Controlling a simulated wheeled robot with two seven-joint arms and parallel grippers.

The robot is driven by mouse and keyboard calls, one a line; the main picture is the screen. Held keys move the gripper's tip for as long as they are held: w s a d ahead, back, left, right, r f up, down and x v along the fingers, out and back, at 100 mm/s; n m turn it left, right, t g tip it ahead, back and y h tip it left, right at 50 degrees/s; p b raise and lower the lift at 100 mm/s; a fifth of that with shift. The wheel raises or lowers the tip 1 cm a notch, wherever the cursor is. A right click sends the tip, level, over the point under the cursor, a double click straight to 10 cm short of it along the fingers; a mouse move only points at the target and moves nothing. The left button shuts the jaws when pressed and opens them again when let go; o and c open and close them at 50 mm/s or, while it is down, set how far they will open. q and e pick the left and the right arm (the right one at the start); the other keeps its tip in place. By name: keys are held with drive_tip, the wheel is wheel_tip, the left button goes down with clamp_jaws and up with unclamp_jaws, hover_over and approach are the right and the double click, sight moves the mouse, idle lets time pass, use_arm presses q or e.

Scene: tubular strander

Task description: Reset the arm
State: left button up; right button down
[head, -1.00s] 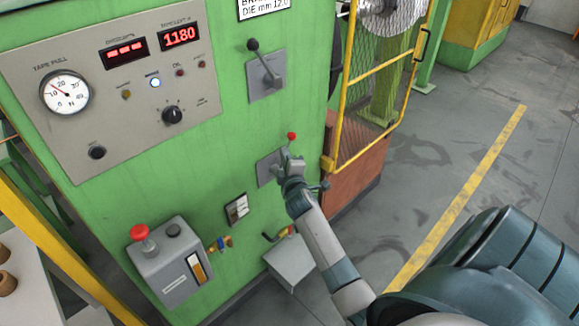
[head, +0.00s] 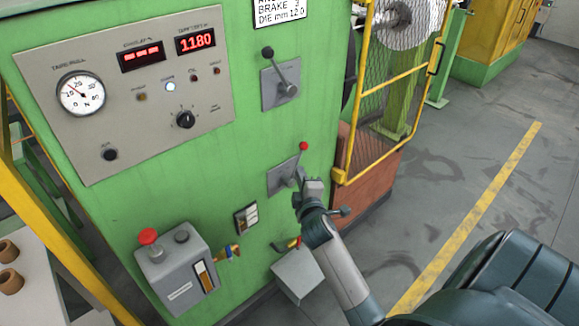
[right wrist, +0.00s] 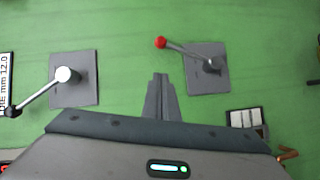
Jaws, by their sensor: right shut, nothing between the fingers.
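My right gripper (head: 312,186) is in front of the green machine panel (head: 215,160), just beside the red-knobbed lever (head: 300,160). It looks shut and empty, with a small gap from the lever. In the right wrist view the closed fingers (right wrist: 160,98) point at bare green panel between two levers. The red-knobbed lever (right wrist: 185,51) is to their right and the black-knobbed lever (right wrist: 40,90) to their left. The black-knobbed lever also shows higher up in the head view (head: 280,75). My left gripper is not in view.
A grey box with a red mushroom button (head: 148,237) sticks out at lower left. A yellow mesh guard (head: 390,90) stands to the right. The floor beyond it is open.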

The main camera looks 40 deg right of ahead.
drive_tip(key=s+a+f+m+g+y, duration=0.1)
drive_tip(key=s+a+f, duration=0.15)
drive_tip(key=f, duration=0.75)
drive_tip(key=s+a+f+g+y+b, duration=0.15)
drive_tip(key=a+f, duration=0.25)
drive_tip(key=f, duration=0.7)
drive_tip(key=s+a+f+m+g+y, duration=0.1)
drive_tip(key=s+a+f+g+y, duration=0.15)
drive_tip(key=f, duration=0.75)
drive_tip(key=s+a+f+m+g, duration=0.15)
drive_tip(key=s+a+f, duration=0.35)
drive_tip(key=s+f, duration=0.6)
drive_tip(key=s+a+f+m+g+y, duration=0.1)
drive_tip(key=s+a+f+g, duration=0.1)
drive_tip(key=s+f, duration=0.5)
drive_tip(key=s+a+f+m+g+y+b, duration=0.1)
drive_tip(key=s+f, duration=0.6)
drive_tip(key=s, duration=1.1)
drive_tip(key=s+a+f+m+g+b, duration=0.1)
drive_tip(key=s+a+f+m+g, duration=0.1)
drive_tip(key=s+a+f+g, duration=0.2)
drive_tip(key=s+f, duration=0.3)
drive_tip(key=s, duration=0.5)
drive_tip(key=shift+s+a+f+y, duration=0.25)
drive_tip(key=shift+y, duration=0.15)
